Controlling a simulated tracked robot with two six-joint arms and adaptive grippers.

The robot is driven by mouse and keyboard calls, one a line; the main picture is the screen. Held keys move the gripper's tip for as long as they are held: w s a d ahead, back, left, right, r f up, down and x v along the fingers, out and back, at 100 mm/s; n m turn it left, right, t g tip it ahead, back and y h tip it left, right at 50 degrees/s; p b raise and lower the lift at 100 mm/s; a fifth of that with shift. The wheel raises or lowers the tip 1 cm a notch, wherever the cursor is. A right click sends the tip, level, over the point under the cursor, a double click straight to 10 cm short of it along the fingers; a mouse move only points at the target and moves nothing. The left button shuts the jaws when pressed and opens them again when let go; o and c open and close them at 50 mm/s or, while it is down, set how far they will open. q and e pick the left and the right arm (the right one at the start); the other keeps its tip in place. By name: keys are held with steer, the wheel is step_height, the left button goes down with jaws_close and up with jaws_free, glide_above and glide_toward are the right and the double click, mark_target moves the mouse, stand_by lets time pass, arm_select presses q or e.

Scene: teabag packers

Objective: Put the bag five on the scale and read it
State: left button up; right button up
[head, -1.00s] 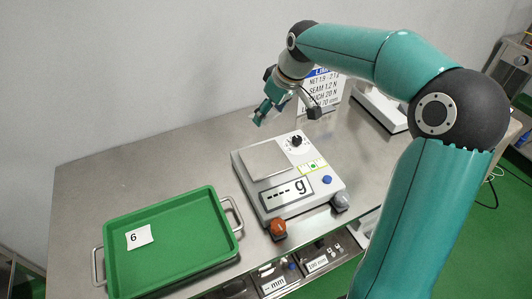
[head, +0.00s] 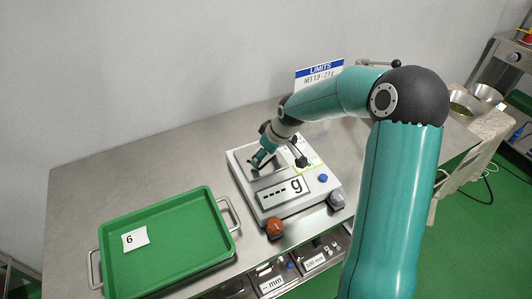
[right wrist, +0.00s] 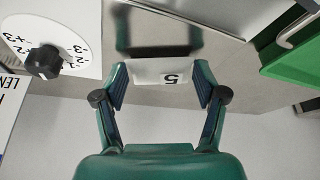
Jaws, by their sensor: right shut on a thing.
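The scale (head: 318,191) stands on the steel table, and its display (head: 280,190) shows dashes and "g". My right gripper (head: 258,163) is over the scale's pan in the head view. In the right wrist view, my right gripper (right wrist: 160,76) is shut on bag five (right wrist: 150,70), a pale packet with an upside-down "5" held between the fingers. A shiny surface with a dark reflection lies just beyond the bag. I cannot tell whether the bag touches the pan. My left gripper is not in view.
A green tray (head: 190,262) with a "6" card (head: 135,238) lies left of the scale. A limits sign (head: 318,74) stands behind. The table's left back is clear.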

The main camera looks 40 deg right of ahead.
steer(key=o, duration=0.7)
steer(key=shift+r, duration=0.1)
steer(key=v, duration=1.2)
steer(key=shift+a, duration=0.1)
